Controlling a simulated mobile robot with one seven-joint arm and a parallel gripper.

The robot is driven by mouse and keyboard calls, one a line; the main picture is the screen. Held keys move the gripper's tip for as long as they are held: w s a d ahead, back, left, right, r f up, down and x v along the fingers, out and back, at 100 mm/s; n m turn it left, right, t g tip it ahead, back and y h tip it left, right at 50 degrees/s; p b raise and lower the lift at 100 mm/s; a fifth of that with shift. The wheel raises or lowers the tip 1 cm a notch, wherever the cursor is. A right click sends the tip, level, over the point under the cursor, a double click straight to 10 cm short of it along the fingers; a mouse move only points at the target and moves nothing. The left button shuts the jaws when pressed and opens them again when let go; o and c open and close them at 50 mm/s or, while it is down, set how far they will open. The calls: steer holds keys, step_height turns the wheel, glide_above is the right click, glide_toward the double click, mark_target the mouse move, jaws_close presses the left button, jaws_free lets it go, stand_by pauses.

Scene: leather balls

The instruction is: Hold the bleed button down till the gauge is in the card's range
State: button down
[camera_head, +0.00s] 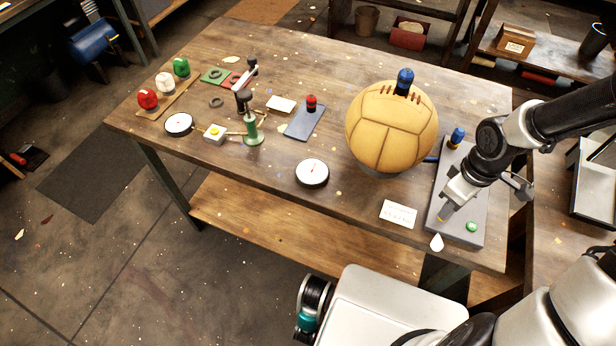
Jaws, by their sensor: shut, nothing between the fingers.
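My gripper (443,217) is shut and empty, pointing down over the left front part of a grey base plate (465,238). A green button (471,227) sits on that plate, to the right of the fingertips and apart from them. I cannot tell by label which is the bleed button. A round white gauge (312,172) lies mid-table near the ball; its needle reading is too small to tell. Another gauge (179,123) lies at the left edge. A printed card (398,214) lies left of the plate, its text unreadable.
A tan leather ball (390,130) with a blue-topped fitting (404,80) stands left of the plate. A blue knob (457,136) is at the plate's back. A green stand (252,130) and a red-topped piece (311,103) stand further left.

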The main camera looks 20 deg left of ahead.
step_height(320, 180, up, 6)
steer(key=p, duration=0.6)
steer(key=shift+r, duration=0.1)
steer(key=shift+b, duration=0.3)
stand_by(0.5)
steer(key=shift+d+m+b, duration=0.15)
steer(key=shift+m+b, duration=0.25)
steer(key=shift+m, duration=0.2)
steer(key=shift+r+m+b, duration=0.15)
steer(key=shift+m+b, duration=0.3)
steer(key=shift+m, duration=0.35)
step_height(320, 180, down, 5)
steer(key=m+b, duration=0.3)
steer(key=b, duration=0.3)
steer(key=shift+b, duration=0.4)
stand_by(0.6)
